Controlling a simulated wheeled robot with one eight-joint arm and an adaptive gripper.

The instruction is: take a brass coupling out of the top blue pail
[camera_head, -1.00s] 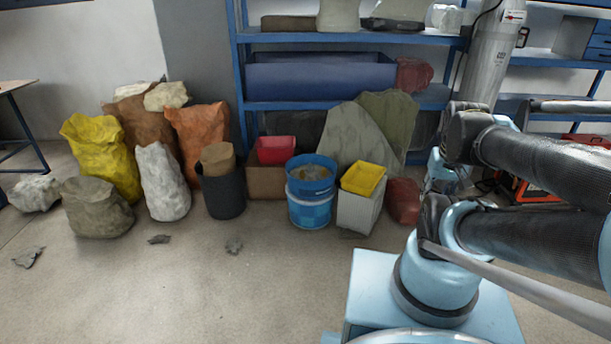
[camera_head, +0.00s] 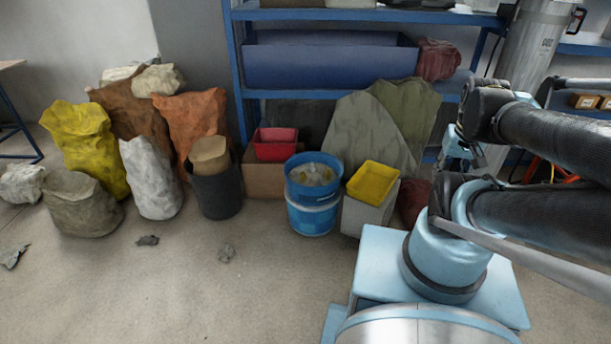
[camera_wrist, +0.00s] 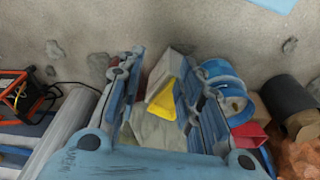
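Two blue pails are stacked on the floor. The top blue pail (camera_head: 298,188) is open and holds a jumble of small greyish and tan pieces (camera_head: 313,174); I cannot single out a brass coupling among them. In the wrist view the top blue pail (camera_wrist: 226,84) lies right of my gripper, partly behind a finger, with some yellowish contents showing. My gripper (camera_wrist: 162,62) is open, with nothing between its fingers. In the head view my gripper (camera_head: 458,152) hangs right of the pails, apart from them and partly hidden by my arm.
A yellow tray (camera_head: 373,181) sits on a pale box beside the pails. A red bin (camera_head: 275,145) and a dark bucket (camera_head: 217,196) stand left. Sacks (camera_head: 153,180) line the wall; a blue shelf (camera_head: 330,94) stands behind. The front floor is clear except for scraps.

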